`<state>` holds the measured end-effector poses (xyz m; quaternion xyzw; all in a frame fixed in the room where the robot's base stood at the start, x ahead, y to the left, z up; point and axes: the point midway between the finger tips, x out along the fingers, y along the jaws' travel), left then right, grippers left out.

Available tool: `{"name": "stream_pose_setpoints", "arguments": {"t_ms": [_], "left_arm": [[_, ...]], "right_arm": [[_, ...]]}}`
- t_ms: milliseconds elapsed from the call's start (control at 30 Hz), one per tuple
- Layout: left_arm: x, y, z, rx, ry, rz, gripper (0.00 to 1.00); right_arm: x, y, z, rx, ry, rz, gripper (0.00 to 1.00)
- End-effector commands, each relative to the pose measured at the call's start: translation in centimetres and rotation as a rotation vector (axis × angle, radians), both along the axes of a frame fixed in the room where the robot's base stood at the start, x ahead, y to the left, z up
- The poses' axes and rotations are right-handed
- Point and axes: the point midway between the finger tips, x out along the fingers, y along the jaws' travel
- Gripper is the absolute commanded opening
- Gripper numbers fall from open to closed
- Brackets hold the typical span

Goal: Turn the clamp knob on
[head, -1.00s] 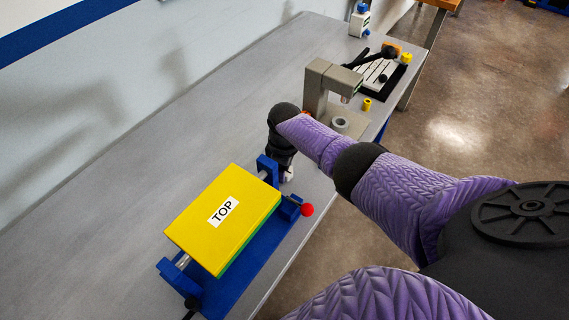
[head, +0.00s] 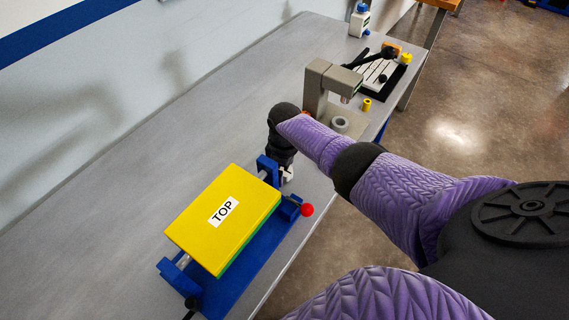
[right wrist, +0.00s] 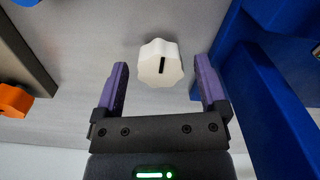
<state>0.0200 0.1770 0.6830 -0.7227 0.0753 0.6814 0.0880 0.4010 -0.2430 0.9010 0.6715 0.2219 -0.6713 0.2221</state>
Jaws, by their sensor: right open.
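A white fluted knob (right wrist: 160,63) with a black pointer line shows in the right wrist view; the line runs nearly up and down in the picture. My right gripper (right wrist: 161,76) is open, with one purple finger on each side of the knob and a visible gap to both. In the head view my right gripper (head: 283,167) points down at the table beside the blue clamp fixture (head: 246,283); its fingers are mostly hidden, and a small white patch shows there. A yellow block marked TOP (head: 200,228) sits in the fixture. My left gripper is out of view.
A blue upright (right wrist: 262,95) of the fixture stands close to the right finger. A red ball (head: 307,210) sticks out from the fixture. A grey stand (head: 318,88), a grey ring (head: 340,124) and a black tray (head: 400,75) stand farther along. The table's left side is clear.

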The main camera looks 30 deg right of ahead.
Motion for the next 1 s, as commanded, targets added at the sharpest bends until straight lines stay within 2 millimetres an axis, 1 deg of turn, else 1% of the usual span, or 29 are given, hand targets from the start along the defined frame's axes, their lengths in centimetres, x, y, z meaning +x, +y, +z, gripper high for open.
{"name": "stream_pose_setpoints", "arguments": {"t_ms": [67,133,200,300,400,500,600,800,1000], "left_arm": [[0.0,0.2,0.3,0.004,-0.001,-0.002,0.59],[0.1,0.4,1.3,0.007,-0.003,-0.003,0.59],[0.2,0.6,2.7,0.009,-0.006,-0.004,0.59],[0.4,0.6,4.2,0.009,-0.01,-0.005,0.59],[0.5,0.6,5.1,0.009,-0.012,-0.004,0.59],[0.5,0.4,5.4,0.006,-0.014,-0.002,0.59],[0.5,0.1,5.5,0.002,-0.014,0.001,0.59],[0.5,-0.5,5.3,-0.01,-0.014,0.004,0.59],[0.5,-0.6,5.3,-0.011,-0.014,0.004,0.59]], "right_arm": [[0.0,0.0,0.4,0.001,-0.001,0.001,0.92],[0.0,0.0,1.8,0.0,-0.002,0.001,0.92],[0.1,0.0,3.8,0.0,-0.004,0.001,0.92],[0.1,0.0,6.5,0.0,-0.004,0.001,0.92],[0.1,-0.1,8.5,-0.001,-0.003,0.0,0.92],[0.0,0.0,9.7,0.0,-0.001,0.001,0.92],[0.0,0.0,10.0,0.0,0.0,0.0,0.92],[0.0,0.0,9.9,0.0,0.0,-0.001,0.92],[0.0,0.0,9.9,0.0,0.0,0.0,0.92]]}}
